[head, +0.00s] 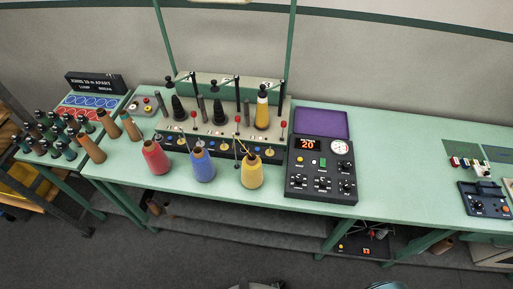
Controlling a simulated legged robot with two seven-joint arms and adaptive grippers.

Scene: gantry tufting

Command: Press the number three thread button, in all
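A long thread rack (222,137) stands on the green table, with a row of small round coloured parts along its dark front face. Their markings are too small to read, so I cannot tell which is the number three thread button. Neither gripper can be made out. Only small grey parts cut off at the bottom edge show, and I cannot tell what they are.
Red (155,158), blue (202,166) and yellow (251,171) thread cones stand in front of the rack. Brown cones (91,148) and dark spools crowd the left. A purple pad (320,123) lies behind the box.

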